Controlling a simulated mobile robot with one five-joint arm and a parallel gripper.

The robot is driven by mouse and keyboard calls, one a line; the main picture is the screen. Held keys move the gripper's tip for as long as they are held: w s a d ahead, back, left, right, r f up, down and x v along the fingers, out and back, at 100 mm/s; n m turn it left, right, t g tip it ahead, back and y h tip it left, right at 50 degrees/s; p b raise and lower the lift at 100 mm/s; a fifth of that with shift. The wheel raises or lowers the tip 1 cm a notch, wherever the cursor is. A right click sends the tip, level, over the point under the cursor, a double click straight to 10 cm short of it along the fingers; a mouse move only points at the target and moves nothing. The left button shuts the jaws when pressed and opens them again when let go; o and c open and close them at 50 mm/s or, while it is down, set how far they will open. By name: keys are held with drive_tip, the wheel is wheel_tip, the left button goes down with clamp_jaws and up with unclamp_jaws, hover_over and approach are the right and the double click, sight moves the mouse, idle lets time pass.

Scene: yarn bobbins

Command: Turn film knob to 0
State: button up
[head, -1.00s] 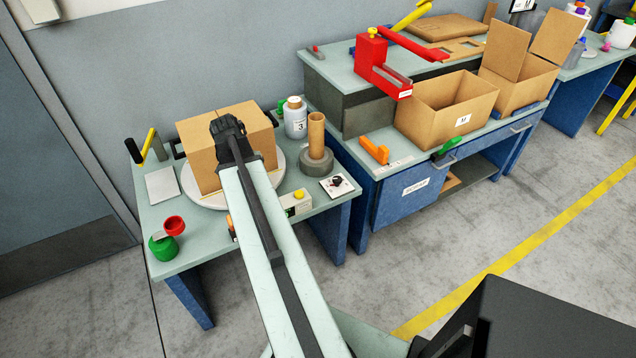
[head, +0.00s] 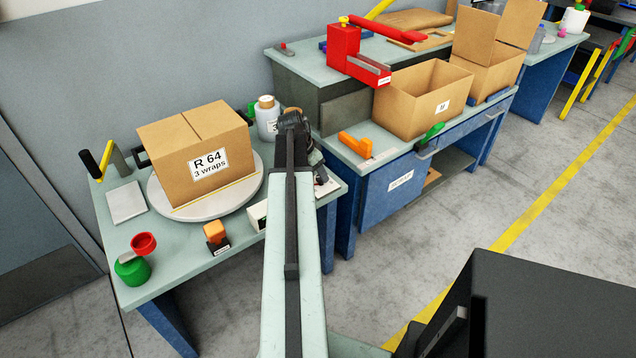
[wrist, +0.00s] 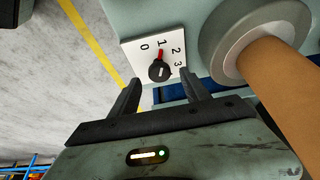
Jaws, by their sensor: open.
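The film knob (wrist: 158,71) is a round black dial on a white square plate (wrist: 136,48) marked 0, 1, 2 and 3. Its red pointer is at 1. My gripper (wrist: 161,84) is open and empty, with one finger on each side just below the knob in the wrist view. The fingers look apart from the knob. In the head view the plate (head: 330,185) shows only in part beside my arm, which hides the knob and the fingers.
A cardboard box (head: 165,168) labelled R 64, 3 wraps, sits on a round turntable (head: 235,202). A brown tube (wrist: 285,85) on a grey round base (wrist: 221,38) stands close right of the plate in the wrist view. An orange-topped block (head: 215,232) stands at the bench's front.

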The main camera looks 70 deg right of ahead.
drive_tip(key=b+x, duration=0.1)
drive_tip(key=x, duration=0.1)
drive_tip(key=shift+f, duration=0.35)
drive_tip(key=shift+r, duration=0.15)
drive_tip(key=shift+c, duration=0.3)
drive_tip(key=c, duration=1)
clamp_jaws()
